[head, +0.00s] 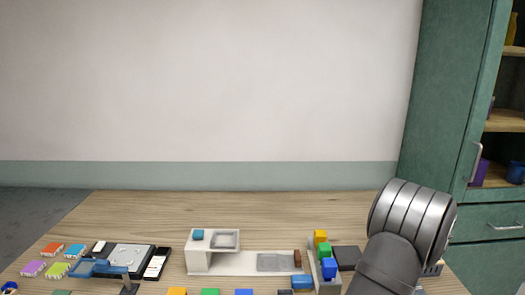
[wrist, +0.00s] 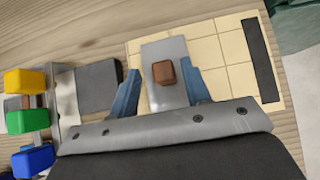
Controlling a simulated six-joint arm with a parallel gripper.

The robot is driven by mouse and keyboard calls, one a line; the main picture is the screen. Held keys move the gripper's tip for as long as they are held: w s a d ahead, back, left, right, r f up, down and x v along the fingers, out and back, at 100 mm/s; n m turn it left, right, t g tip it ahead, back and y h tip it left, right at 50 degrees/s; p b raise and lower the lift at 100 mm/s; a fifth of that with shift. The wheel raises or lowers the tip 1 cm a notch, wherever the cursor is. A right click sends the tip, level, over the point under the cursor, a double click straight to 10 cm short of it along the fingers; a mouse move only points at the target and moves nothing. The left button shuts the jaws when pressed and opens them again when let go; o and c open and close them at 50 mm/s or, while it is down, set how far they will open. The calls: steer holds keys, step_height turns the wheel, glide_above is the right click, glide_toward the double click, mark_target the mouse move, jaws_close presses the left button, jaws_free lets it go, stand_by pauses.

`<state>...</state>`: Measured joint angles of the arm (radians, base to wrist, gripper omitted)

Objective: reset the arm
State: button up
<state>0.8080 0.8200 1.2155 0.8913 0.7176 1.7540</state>
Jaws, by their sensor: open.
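My gripper (wrist: 160,67) shows in the wrist view with its two blue fingers spread wide apart. A small brown block (wrist: 164,72) appears between the fingertips, lying on a grey plate (wrist: 160,50); the fingers stand clear of it on both sides. I cannot tell how high the fingers are above it. In the head view my arm rises at the right and the gripper itself is not visible there.
A tan tiled board (wrist: 233,50) with a black strip (wrist: 262,60) lies under the gripper. Yellow (wrist: 25,81), green (wrist: 27,120) and blue (wrist: 33,158) blocks stand left. A white stepped stand (head: 199,262) is mid-table. A green cabinet (head: 445,110) stands right. The table's back is clear.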

steer(key=shift+x, duration=1.9)
steer(key=v, duration=1.7)
steer(key=shift+r, duration=0.2)
steer(key=shift+s, duration=0.1)
